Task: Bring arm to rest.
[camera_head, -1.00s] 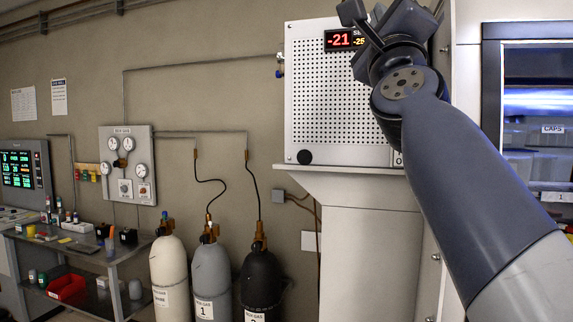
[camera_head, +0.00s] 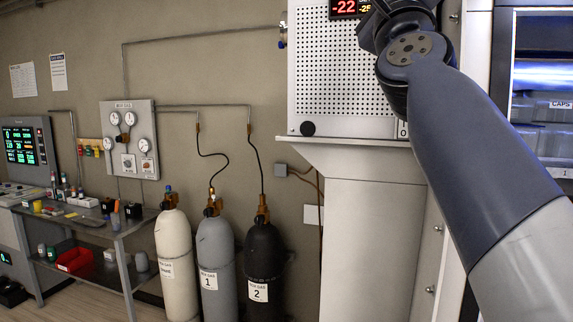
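My arm reaches up from the lower right of the head view, with its wrist in front of the perforated white freezer unit (camera_head: 335,75). My gripper is not in clear view; only dark parts of the wrist end show at the top edge, and the fingertips are cut off or hidden. I cannot see anything held. The unit's red display (camera_head: 343,8) reads -22 and is partly covered by my arm.
Three gas cylinders, white (camera_head: 175,255), grey (camera_head: 214,265) and black (camera_head: 262,270), stand against the wall. A shelf cart (camera_head: 100,230) with small items is at the left. A glass-fronted cabinet (camera_head: 545,85) is at the right, behind my arm.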

